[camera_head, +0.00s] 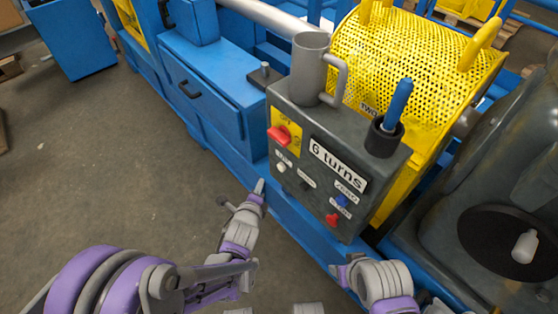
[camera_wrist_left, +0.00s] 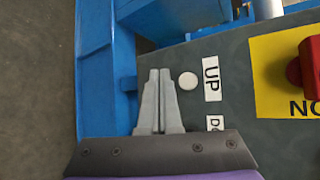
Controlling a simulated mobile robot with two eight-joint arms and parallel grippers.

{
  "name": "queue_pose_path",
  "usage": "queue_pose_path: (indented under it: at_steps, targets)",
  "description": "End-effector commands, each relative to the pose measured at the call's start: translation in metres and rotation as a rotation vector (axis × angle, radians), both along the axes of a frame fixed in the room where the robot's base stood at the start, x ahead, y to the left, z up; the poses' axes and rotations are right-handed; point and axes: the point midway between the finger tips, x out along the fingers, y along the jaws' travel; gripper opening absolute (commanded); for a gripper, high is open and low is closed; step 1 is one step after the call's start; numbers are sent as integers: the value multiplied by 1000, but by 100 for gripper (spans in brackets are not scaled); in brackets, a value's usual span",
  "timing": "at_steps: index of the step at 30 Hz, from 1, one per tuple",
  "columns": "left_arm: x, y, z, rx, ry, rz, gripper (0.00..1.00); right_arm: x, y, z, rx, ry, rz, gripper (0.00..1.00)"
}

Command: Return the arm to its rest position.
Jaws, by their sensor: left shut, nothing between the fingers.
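My left gripper (camera_head: 259,187) is in front of the lower left edge of the dark grey control box (camera_head: 300,122). In the left wrist view its two grey fingers (camera_wrist_left: 159,76) are together with nothing between them. They point beside a white round button (camera_wrist_left: 187,81) next to the "UP" label; whether they touch the box I cannot tell. My right arm (camera_head: 380,283) shows at the bottom, in front of the blue base; its fingertips are not clear.
The box has a red switch (camera_head: 280,134) on a yellow plate, a "6 turns" label (camera_head: 337,163), and blue and red buttons. A grey mug (camera_head: 308,70) and a black holder (camera_head: 382,138) with a blue handle stand on top. A yellow perforated guard (camera_head: 400,55) is behind. Open floor (camera_head: 110,170) lies left.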

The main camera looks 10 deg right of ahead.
Motion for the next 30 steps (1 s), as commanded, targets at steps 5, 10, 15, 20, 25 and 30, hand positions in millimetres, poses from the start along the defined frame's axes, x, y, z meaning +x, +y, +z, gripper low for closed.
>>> queue_pose_path:
  at_steps: [5,10,15,20,25,30]
  targets:
    - [0,0,0,0,0,0,0,0,0,0,0,0,0,52]
    - [-4,11,6,-51,40,48,0,0,0,0,0,0,0,52]
    - [-29,54,25,-267,203,263,0,0,0,0,0,0,0,52]
    - [-77,100,41,-543,383,563,0,0,0,0,0,0,0,52]
    - [-141,136,50,-822,534,906,0,0,0,0,0,0,0,52]
    - [-200,155,52,-1041,627,1204,0,0,0,0,0,0,0,52]
